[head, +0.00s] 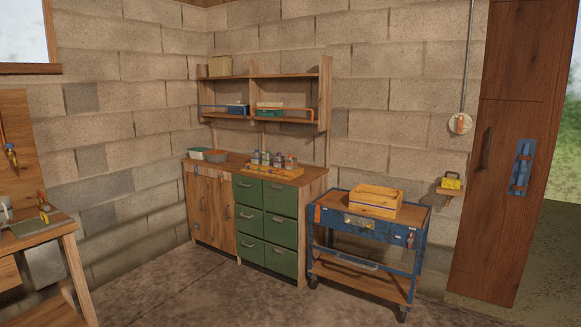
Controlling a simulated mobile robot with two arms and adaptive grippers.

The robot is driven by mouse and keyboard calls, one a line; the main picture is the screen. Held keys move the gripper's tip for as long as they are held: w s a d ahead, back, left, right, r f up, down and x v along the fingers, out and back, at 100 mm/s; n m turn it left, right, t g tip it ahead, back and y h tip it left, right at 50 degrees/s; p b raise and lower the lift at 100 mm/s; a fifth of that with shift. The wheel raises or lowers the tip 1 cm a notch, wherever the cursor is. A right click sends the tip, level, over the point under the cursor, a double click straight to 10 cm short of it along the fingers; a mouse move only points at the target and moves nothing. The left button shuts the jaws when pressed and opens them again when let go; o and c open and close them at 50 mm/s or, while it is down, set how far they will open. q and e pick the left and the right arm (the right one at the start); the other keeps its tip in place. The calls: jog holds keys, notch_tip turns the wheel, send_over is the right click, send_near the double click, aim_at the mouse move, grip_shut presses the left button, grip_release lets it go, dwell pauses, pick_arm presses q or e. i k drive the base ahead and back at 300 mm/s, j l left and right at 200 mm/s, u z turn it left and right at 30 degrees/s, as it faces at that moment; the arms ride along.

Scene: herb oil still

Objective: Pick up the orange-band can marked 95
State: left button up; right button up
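Several small cans (266,159) stand close together on top of the bench cabinet (318,178), in and around a low yellow-orange wooden tray (290,176). They are grey or dark, some with coloured bands. One at the right end of the group (290,161) looks reddish or orange. They are too small to read any number, so I cannot tell which one is marked 95. Neither of my grippers shows in the head view, and the cans stand across the room from me.
A blue cart (360,232) with a wooden crate (376,201) stands right of the cabinet. A wall shelf (262,124) hangs above. A workbench (40,238) is at the left, a wooden door (505,150) at the right. The concrete floor (200,295) in front is clear.

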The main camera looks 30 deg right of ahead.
aim_at(290, 163)
jog(key=i+l+z, duration=0.35)
jog(key=i, duration=0.25)
jog(key=i+l+z, duration=0.3)
jog(key=i, duration=0.3)
jog(key=i+z, duration=0.35)
jog(key=i, duration=0.25)
